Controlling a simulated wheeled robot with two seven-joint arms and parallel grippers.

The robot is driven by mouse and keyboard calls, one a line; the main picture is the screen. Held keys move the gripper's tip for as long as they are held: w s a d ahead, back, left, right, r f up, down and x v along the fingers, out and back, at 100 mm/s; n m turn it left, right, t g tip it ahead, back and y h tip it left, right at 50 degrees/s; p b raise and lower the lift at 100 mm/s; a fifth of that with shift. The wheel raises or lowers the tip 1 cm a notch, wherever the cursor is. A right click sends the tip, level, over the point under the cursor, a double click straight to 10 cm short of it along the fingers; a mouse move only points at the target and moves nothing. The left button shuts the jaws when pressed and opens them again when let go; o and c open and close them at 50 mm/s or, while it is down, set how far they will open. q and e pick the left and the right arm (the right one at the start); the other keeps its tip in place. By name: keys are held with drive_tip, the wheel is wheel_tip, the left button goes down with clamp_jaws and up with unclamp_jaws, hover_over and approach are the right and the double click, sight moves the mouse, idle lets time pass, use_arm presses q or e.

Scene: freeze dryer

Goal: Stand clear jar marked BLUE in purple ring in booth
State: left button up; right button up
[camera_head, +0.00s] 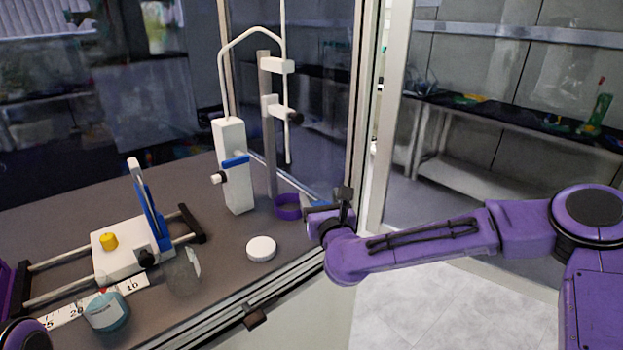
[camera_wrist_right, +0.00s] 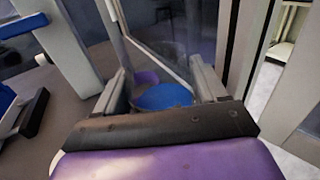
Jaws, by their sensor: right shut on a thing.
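The purple ring (camera_head: 288,206) stands on the booth floor beside the foot of the white stand. It also shows in the right wrist view (camera_wrist_right: 146,78), behind my fingers. My right gripper (camera_head: 318,206) is at the right of the ring, close to the booth's glass. It is shut on a jar with blue in it (camera_wrist_right: 165,97); the blue surface shows between the two fingers. The jar's walls and any marking are hidden or too small to read. Whether it touches the ring cannot be told. My left gripper's fingers are not visible.
A white round lid (camera_head: 262,248) lies in front. A labelled jar with teal contents (camera_head: 106,311), a clear vessel (camera_head: 184,272) and a white sliding device (camera_head: 119,252) are at left. The booth's frame edge runs along the front.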

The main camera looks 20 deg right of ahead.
drive_tip(key=shift+w+r, duration=0.1)
drive_tip(key=shift+w, duration=0.3)
drive_tip(key=shift+w+a+r, duration=0.1)
drive_tip(key=shift+a+r, duration=0.1)
drive_tip(key=shift+r, duration=0.15)
drive_tip(key=shift+w+a+r+p, duration=0.15)
drive_tip(key=shift+a+p, duration=0.1)
drive_tip(key=shift+p, duration=0.05)
drive_tip(key=w, duration=0.2)
drive_tip(key=w+a, duration=0.1)
drive_tip(key=w, duration=0.1)
drive_tip(key=w+a, duration=0.1)
drive_tip(key=w, duration=0.1)
drive_tip(key=shift+f, duration=0.35)
use_arm(q)
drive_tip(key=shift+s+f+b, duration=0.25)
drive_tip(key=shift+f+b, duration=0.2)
drive_tip(key=shift+b, duration=0.45)
use_arm(e)
drive_tip(key=shift+w+a+r, duration=0.1)
drive_tip(key=shift+w+a, duration=0.15)
drive_tip(key=shift+w, duration=0.45)
drive_tip(key=shift+w+a+f, duration=0.1)
drive_tip(key=shift+w+a, duration=0.15)
drive_tip(key=shift+w, duration=0.4)
drive_tip(key=shift+w+a+r, duration=0.1)
drive_tip(key=shift+w+a, duration=0.15)
drive_tip(key=shift+w, duration=0.45)
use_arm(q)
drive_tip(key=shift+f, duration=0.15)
